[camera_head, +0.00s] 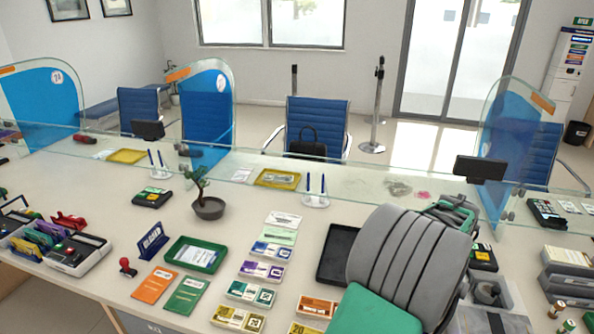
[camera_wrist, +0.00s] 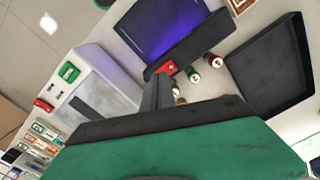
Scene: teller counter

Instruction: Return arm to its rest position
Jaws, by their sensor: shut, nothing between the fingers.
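My gripper (camera_wrist: 158,92) shows in the wrist view as two dark fingers close together, shut with nothing between them. They stand out beyond a dark edge and a broad green surface of my own, which fills the lower part of that view. In the head view my grey and green arm (camera_head: 410,262) rises from the lower right over the counter (camera_head: 115,210). My fingertips cannot be made out there, and the arm hides part of the counter behind it.
A black tray (camera_head: 337,254) lies just left of my arm. A plant pot (camera_head: 209,208), a green tray (camera_head: 197,254) and several card stacks stand farther left. A glass screen runs along the back. In the wrist view, small stamps (camera_wrist: 194,75) and a black tray (camera_wrist: 268,72) lie around the fingers.

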